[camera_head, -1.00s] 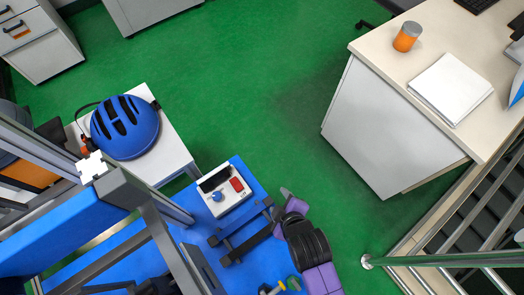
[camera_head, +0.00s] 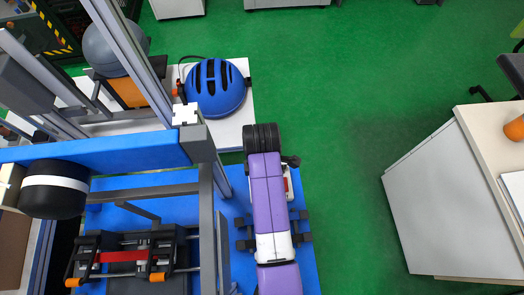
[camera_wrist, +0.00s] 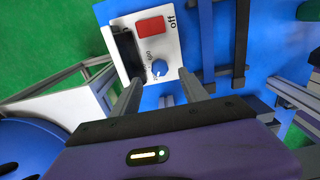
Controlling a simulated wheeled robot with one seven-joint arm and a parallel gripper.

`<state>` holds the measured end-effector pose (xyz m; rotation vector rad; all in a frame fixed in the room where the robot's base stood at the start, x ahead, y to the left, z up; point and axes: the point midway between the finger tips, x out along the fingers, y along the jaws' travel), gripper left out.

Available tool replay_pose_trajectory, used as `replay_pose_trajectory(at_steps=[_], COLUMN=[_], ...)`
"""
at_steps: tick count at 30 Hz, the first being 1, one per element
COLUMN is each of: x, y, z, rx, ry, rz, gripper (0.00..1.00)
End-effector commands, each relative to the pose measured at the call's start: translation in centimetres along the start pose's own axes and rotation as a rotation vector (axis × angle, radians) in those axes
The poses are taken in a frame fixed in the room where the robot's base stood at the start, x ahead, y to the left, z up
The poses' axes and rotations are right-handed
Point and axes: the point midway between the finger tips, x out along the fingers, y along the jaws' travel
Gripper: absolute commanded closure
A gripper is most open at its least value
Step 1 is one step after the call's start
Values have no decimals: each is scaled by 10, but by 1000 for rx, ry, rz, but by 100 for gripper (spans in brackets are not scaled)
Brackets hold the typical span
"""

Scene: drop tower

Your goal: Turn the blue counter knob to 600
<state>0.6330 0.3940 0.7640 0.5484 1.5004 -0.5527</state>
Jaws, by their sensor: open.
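The counter box (camera_wrist: 180,45) is white, with a red block (camera_wrist: 150,26) marked "off", a dark display (camera_wrist: 130,55) and the small blue knob (camera_wrist: 160,67). The display's number cannot be read in the wrist view. My gripper (camera_wrist: 160,79) is open, with one grey finger on each side of the knob. The fingertips look close to the knob, but I cannot tell whether they touch it or how high they are. In the head view my purple arm hides most of the counter box (camera_head: 289,185), and the knob is hidden there.
The box stands on a blue platform (camera_head: 308,270) beside dark bars and a grey metal frame (camera_head: 207,210). A blue helmet (camera_head: 215,90) lies on a white table behind. Green floor is free to the right, before a white desk (camera_head: 445,200).

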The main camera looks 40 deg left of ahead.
Motion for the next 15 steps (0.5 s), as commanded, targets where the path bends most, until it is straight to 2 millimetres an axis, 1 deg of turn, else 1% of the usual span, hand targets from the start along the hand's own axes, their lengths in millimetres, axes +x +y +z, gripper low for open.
replay_pose_trajectory(at_steps=[1,3,7,10,15], x=[9,20,38,48,55], y=[-1,-1,0,0,0], z=[0,0,0,0,0], rx=[0,1,1,2,3], ry=[0,0,1,1,1], rz=[-3,-3,-1,0,2], gripper=[48,48,48,48,48])
